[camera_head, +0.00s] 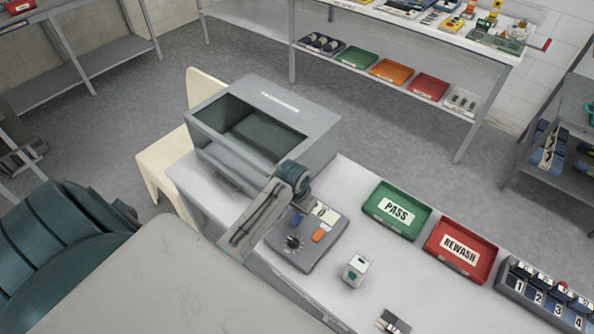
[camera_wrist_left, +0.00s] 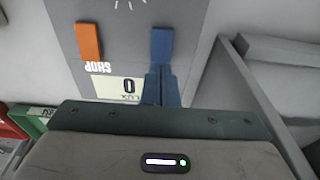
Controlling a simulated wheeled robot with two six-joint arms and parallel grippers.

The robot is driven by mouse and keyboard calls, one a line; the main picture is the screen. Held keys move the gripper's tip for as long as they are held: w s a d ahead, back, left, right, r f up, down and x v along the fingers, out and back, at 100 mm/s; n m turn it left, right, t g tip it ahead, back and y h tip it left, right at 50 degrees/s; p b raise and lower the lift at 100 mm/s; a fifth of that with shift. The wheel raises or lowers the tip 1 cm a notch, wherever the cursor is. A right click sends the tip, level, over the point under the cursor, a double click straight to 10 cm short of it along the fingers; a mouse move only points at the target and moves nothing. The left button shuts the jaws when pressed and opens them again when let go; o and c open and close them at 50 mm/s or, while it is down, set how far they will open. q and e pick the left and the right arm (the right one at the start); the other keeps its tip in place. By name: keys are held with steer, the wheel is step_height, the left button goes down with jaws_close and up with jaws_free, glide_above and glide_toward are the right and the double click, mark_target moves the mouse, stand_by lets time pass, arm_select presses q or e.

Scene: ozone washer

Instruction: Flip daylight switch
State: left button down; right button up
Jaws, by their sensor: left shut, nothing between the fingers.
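A grey control panel (camera_head: 298,259) lies on the white bench, with a black dial (camera_head: 293,242), an orange switch (camera_head: 318,235) and a display reading 0 (camera_head: 326,213). In the left wrist view the orange switch (camera_wrist_left: 88,42) is marked SHOP and a blue switch (camera_wrist_left: 162,44) sits to its right; the blue switch's label is hidden. My left gripper (camera_wrist_left: 161,72) is shut and empty, its blue fingertips right at the near end of the blue switch. I cannot tell whether they touch. The display (camera_wrist_left: 118,88) shows beside the fingers. My right gripper is out of view.
A green PASS tray (camera_head: 381,224), a red REWASH tray (camera_head: 434,252), a small white block (camera_head: 355,270) and a numbered rack (camera_head: 507,285) are to the right.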

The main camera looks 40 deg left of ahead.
arm_select(q)
steer(key=shift+f+b, duration=0.3)
steer(key=shift+f, duration=0.5)
steer(key=shift+r+p, duration=0.85)
steer(key=shift+r, duration=2.7)
steer(key=shift+s, duration=0.1)
